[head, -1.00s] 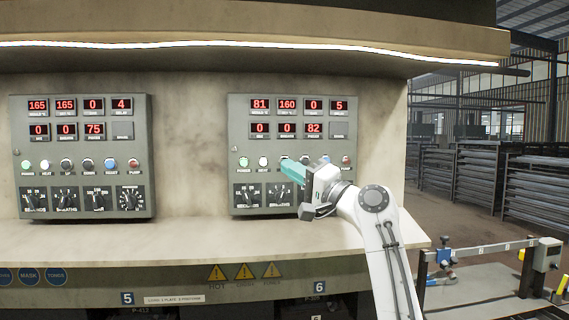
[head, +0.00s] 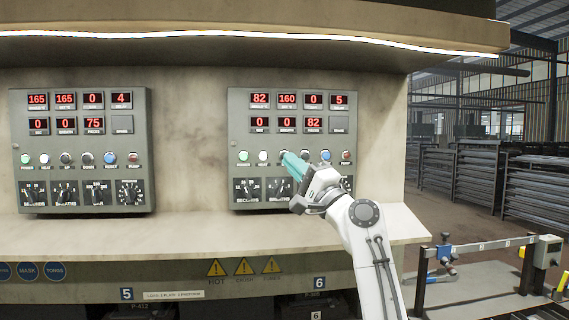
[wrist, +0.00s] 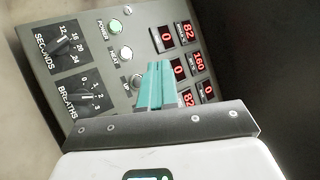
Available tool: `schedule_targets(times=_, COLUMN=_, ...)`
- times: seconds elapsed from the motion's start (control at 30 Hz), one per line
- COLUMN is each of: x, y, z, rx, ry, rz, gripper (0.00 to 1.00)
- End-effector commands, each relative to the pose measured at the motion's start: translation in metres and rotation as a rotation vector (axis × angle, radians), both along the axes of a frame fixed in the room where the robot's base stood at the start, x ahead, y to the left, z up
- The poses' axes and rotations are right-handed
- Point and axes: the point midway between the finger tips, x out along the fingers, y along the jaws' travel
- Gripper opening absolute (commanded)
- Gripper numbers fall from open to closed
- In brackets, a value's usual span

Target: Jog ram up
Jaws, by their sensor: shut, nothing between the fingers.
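The right grey control panel (head: 235,170) carries a row of round buttons under its red displays. The wrist view shows it tilted, with the green-lit POWER button (wrist: 116,27) and the white HEAT button (wrist: 125,54) clear. The UP label (wrist: 127,78) shows beside my fingers, and the UP button is mostly hidden by them. My gripper (head: 286,156) has its teal fingers shut and empty, tips in front of the UP button's place. I cannot tell whether they touch it. The blue RESET button (head: 325,155) and red PUMP button (head: 346,156) are right of my fingers.
A similar panel (head: 80,150) is mounted to the left. Rotary knobs (head: 247,189) sit below the buttons. A pale shelf (head: 200,232) juts out under both panels, and a lit overhang (head: 220,52) runs above. A rail stand (head: 480,246) is at right.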

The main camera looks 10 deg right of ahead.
Motion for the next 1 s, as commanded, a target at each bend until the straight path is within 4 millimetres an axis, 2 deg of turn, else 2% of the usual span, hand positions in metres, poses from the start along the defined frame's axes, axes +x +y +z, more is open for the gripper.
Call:
schedule_targets(times=0.3, x=0.039, y=0.0, z=-0.004, rx=0.001, ry=0.0, rz=-0.001, gripper=0.0)
schedule_targets(times=0.5, x=0.054, y=-0.001, z=-0.003, rx=0.001, ry=0.0, rz=-0.001, gripper=0.0)
schedule_targets(times=1.0, x=0.062, y=0.0, z=0.0, rx=0.001, ry=-0.001, rz=0.0, gripper=0.0)
